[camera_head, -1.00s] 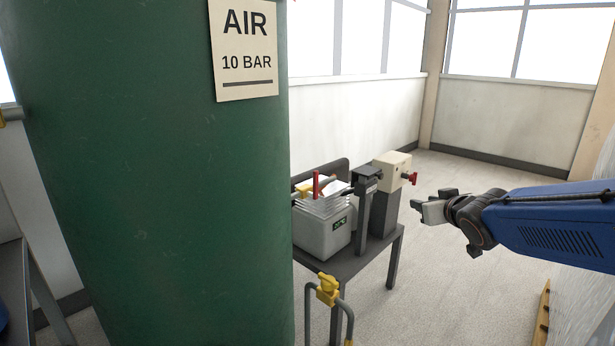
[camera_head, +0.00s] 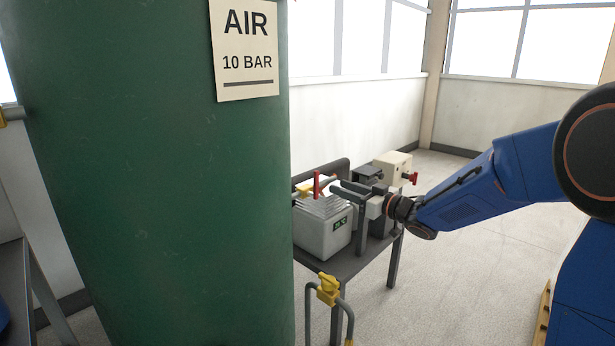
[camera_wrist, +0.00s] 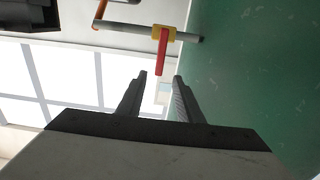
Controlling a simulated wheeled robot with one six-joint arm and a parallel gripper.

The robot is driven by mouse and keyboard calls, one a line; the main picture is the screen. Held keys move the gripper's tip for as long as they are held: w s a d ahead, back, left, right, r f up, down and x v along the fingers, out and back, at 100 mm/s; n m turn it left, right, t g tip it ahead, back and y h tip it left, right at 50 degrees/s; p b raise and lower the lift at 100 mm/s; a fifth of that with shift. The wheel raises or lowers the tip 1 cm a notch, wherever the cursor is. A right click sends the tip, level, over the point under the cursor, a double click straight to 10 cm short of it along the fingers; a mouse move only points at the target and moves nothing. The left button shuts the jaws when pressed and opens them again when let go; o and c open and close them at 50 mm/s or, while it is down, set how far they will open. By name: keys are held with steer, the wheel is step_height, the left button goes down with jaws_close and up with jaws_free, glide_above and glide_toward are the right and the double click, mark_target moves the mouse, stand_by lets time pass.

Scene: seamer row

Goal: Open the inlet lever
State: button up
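A red lever (camera_wrist: 162,52) sits on a yellow valve body (camera_wrist: 172,33) on a grey pipe in the wrist view. It lies roughly square across the pipe. In the head view the red lever (camera_head: 316,184) stands upright beside a yellow part, just left of my gripper (camera_head: 337,186). In the wrist view my gripper (camera_wrist: 162,77) is open, its two dark fingers apart and nothing held. The lever's free end is in line with the gap between the fingertips; whether it touches them I cannot tell. No label names the lever.
The large green air tank (camera_head: 150,180) fills the left and hides what lies behind. A cream box (camera_head: 392,165) with another red handle (camera_head: 411,178) stands behind. A yellow valve (camera_head: 328,289) is in front.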

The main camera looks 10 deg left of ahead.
mark_target(316, 185)
steer(key=x, duration=1.5)
steer(key=shift+w, duration=0.1)
steer(key=shift+c, duration=0.4)
jaws_close()
